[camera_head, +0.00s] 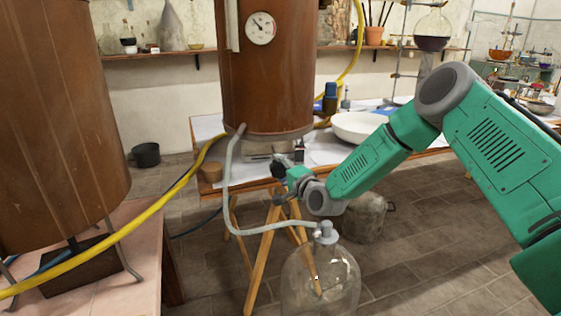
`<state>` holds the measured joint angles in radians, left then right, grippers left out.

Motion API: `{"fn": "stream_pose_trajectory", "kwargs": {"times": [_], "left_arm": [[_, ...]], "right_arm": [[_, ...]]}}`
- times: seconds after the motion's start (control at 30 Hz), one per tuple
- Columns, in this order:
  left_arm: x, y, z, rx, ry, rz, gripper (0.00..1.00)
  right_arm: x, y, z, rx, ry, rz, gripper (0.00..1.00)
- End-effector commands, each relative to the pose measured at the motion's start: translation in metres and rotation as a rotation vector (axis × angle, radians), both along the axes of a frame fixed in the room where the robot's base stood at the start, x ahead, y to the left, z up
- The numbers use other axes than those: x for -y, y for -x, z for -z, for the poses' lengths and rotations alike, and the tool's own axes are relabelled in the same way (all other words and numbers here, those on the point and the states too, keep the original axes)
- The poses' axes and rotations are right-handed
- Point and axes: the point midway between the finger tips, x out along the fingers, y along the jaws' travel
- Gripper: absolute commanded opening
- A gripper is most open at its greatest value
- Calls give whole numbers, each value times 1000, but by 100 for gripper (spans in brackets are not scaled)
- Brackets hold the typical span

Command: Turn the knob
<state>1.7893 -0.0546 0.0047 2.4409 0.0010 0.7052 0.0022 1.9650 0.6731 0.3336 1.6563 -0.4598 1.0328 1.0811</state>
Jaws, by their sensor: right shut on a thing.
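My right gripper (279,166) is at the end of the green arm that comes in from the right. It is small and dark in the picture, just under the lower edge of the copper tank (268,88), by the pale metal burner base (258,149). It is shut on the knob at the front of that base. The knob itself is mostly hidden by the fingers, and its angle cannot be told. My left gripper is not in view.
A grey hose (228,185) runs from the tank to a large glass jar (322,280) below my right arm. A yellow hose (130,225) crosses at left near a second copper tank (60,110). A white bowl (357,126) stands on the table behind the arm.

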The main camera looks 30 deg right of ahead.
Motion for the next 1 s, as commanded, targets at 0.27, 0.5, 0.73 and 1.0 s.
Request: {"fn": "stream_pose_trajectory", "kwargs": {"times": [0.27, 0.5, 0.73, 1.0], "left_arm": [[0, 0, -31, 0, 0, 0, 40], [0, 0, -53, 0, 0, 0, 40], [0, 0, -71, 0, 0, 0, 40], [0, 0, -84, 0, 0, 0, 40]], "right_arm": [[-4, 2, 2, -120, 244, -11, 20], [-5, 2, 3, -211, 453, -12, 20], [-5, 3, 5, -293, 641, -14, 20], [-4, 4, 7, -368, 806, -15, 20]]}}
